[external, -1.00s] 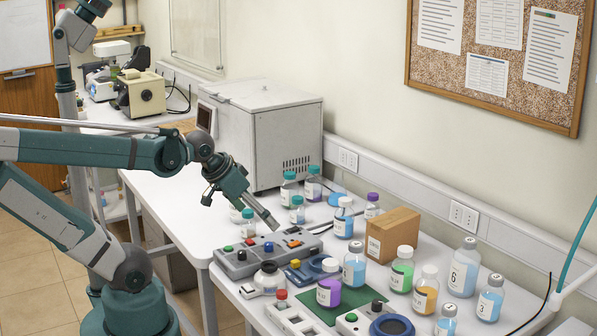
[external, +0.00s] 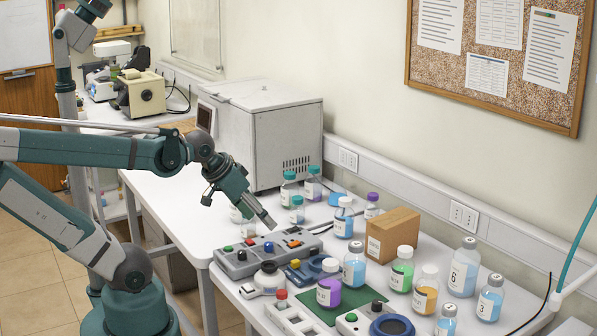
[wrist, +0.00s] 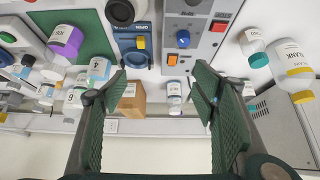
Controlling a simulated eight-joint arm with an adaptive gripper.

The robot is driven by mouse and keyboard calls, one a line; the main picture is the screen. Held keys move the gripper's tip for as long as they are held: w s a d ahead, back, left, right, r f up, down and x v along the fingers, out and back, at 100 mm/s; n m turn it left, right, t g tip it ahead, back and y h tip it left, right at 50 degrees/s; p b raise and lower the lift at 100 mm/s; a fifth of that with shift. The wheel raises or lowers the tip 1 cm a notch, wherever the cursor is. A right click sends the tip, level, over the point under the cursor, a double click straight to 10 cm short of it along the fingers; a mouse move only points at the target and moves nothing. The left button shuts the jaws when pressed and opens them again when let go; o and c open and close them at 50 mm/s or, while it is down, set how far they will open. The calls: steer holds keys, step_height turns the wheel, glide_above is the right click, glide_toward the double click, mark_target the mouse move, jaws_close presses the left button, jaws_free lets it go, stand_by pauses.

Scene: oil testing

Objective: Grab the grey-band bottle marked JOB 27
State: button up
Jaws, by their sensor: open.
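My gripper (external: 266,219) is open and empty, hanging above the button panel at the near edge of the bench. In the wrist view its two green padded fingers (wrist: 161,82) stand wide apart with nothing held between them. No label reading JOB 27 is legible, so I cannot tell which bottle it is. Two bottles with grey caps, marked 6 (external: 463,272) and 3 (external: 489,302), stand upright at the right of the bench. Bottle 6 also shows at the left of the wrist view (wrist: 73,97). Both are well away from my gripper.
The grey button panel (external: 238,267) lies below my gripper. A purple bottle (external: 328,292) stands on a green mat (external: 372,296). A cardboard box (external: 393,236) and several other bottles crowd the bench behind. A white oven-like unit (external: 262,140) stands at the back.

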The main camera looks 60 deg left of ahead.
steer(key=m+g+h+p, duration=0.25)
steer(key=m+p, duration=0.25)
steer(key=p, duration=0.3)
glide_above(339, 208)
steer(key=s+d, duration=0.3)
steer(key=s, duration=0.6)
steer(key=w+a+f, duration=0.1)
steer(key=w+f, duration=0.1)
steer(key=w+a+f+m+p, duration=0.1)
steer(key=w+f, duration=0.1)
steer(key=w, duration=0.1)
steer(key=w+a+f+m+g+p, duration=0.1)
steer(key=w+f, duration=0.1)
steer(key=shift+w+a, duration=0.15)
steer(key=shift+a, duration=0.1)
steer(key=shift+w+a+f+m+p, duration=0.3)
steer(key=shift+w+f+p, duration=0.2)
steer(key=shift+f, duration=0.2)
steer(key=shift+f, duration=0.1)
steer(key=shift+x, duration=1.2)
